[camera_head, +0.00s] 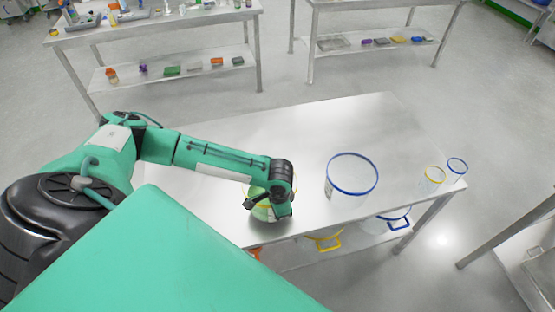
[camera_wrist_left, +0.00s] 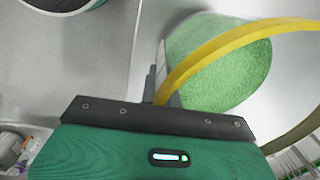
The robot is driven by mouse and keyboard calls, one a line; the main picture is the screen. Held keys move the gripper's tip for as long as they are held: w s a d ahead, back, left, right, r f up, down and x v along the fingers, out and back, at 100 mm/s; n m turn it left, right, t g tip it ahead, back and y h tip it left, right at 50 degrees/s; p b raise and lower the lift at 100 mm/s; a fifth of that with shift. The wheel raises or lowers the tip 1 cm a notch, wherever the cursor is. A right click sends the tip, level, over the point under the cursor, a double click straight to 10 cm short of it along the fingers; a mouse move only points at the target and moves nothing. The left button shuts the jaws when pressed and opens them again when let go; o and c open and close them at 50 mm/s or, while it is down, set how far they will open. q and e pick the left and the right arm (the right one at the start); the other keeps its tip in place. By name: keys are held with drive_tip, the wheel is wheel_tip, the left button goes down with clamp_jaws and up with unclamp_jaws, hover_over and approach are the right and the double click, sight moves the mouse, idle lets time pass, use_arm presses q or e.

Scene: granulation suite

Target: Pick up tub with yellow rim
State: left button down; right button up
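The tub with yellow rim (camera_head: 260,210) is clear with green material inside. It stands at the front edge of the steel table, partly hidden by my left gripper. In the left wrist view its yellow rim (camera_wrist_left: 225,42) curves across the right half, with the green contents (camera_wrist_left: 225,75) behind it. My left gripper (camera_head: 268,208) is over the tub. In the wrist view its narrow fingers (camera_wrist_left: 164,85) are together at the middle of the palm, with the near rim wall between them. I cannot tell whether the tub touches the table. My right gripper is in neither view.
On the steel table (camera_head: 310,135) stand a large blue-rimmed tub (camera_head: 352,188), a small yellow-rimmed beaker (camera_head: 432,180) and a small blue-rimmed one (camera_head: 456,170). More tubs sit on the shelf below, one with a yellow handle (camera_head: 326,243). The table's back half is clear.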

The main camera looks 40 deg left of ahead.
use_arm(q)
wheel_tip(320, 180, up, 16)
drive_tip(key=b, duration=0.2)
drive_tip(key=shift+d, duration=0.1)
idle(0.4)
